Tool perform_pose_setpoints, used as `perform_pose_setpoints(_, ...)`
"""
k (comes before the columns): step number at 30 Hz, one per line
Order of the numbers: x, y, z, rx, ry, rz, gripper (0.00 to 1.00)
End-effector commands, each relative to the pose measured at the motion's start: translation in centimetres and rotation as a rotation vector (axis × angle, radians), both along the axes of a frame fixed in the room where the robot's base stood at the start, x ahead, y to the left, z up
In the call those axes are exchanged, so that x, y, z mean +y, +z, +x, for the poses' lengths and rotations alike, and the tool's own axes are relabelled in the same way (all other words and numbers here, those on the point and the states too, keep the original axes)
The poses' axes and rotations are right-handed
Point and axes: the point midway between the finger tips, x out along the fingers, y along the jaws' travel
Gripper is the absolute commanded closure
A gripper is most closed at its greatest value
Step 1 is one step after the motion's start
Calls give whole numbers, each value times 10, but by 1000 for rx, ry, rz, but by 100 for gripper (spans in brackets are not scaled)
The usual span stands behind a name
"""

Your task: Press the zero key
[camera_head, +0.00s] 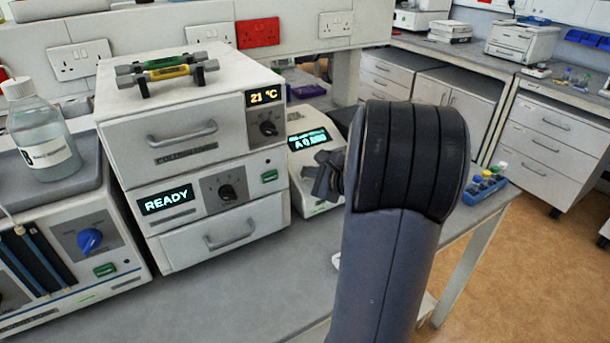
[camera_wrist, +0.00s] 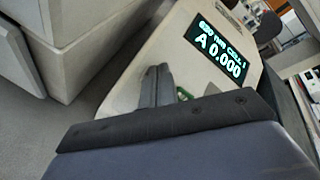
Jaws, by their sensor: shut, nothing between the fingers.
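A white balance (camera_head: 300,170) stands on the bench beside the stacked units, and its lit display (camera_head: 309,139) shows "A 0" and more digits. In the wrist view, the balance (camera_wrist: 150,50) fills the middle and its display (camera_wrist: 217,50) reads "A 0.000". My gripper (camera_head: 322,180) is shut and empty, in front of the balance's face. In the wrist view, my gripper (camera_wrist: 156,80) points at the front panel below the display. A small green key (camera_wrist: 184,94) shows beside the fingers, partly hidden. I cannot tell whether it is the zero key or whether the fingers touch the panel.
Stacked white units (camera_head: 190,150) with "READY" and "21 °C" displays stand left of the balance. A bottle (camera_head: 42,130) stands on another unit at far left. A rack of coloured caps (camera_head: 484,185) sits right of my arm. The bench front (camera_head: 250,290) is clear.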

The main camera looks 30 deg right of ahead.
Motion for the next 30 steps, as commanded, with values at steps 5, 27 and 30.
perform_pose_setpoints(5,0,4,-2,0,0,0,100)
perform_pose_setpoints(27,0,25,-10,1,0,-1,100)
perform_pose_setpoints(30,0,35,-14,0,-2,0,100)
